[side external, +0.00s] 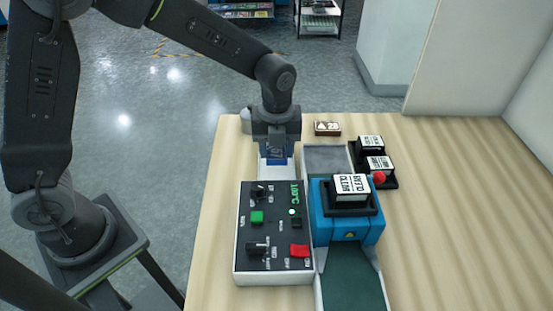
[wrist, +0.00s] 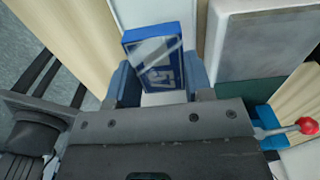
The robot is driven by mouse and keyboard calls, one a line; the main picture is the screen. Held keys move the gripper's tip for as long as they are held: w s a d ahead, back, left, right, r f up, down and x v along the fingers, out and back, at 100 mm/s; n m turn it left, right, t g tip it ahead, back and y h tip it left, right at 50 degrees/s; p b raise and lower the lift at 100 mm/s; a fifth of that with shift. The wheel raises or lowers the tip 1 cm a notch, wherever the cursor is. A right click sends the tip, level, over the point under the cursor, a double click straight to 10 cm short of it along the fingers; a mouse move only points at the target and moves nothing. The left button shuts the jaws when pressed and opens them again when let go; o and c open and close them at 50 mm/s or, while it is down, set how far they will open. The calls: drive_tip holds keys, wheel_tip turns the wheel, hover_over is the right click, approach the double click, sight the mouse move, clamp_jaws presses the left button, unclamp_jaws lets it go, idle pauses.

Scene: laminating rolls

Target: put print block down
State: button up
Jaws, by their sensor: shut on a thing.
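The print block (wrist: 153,58) is blue with white markings and sits between the fingers of my gripper (wrist: 158,88) in the wrist view. In the side external view my gripper (side external: 277,140) points down and is shut on the block (side external: 279,155), whose lower part shows under the fingers. The block is over a white surface (side external: 275,176) behind the control panel. I cannot tell whether it touches that surface.
The control panel (side external: 272,225) with knobs and buttons is in front of my gripper. The blue machine (side external: 348,228) stands to the right, with a red lever knob (side external: 379,178). The table's right side is clear.

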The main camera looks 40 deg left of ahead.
sight(276, 169)
drive_tip(key=shift+f, duration=2)
drive_tip(key=shift+f, duration=0.1)
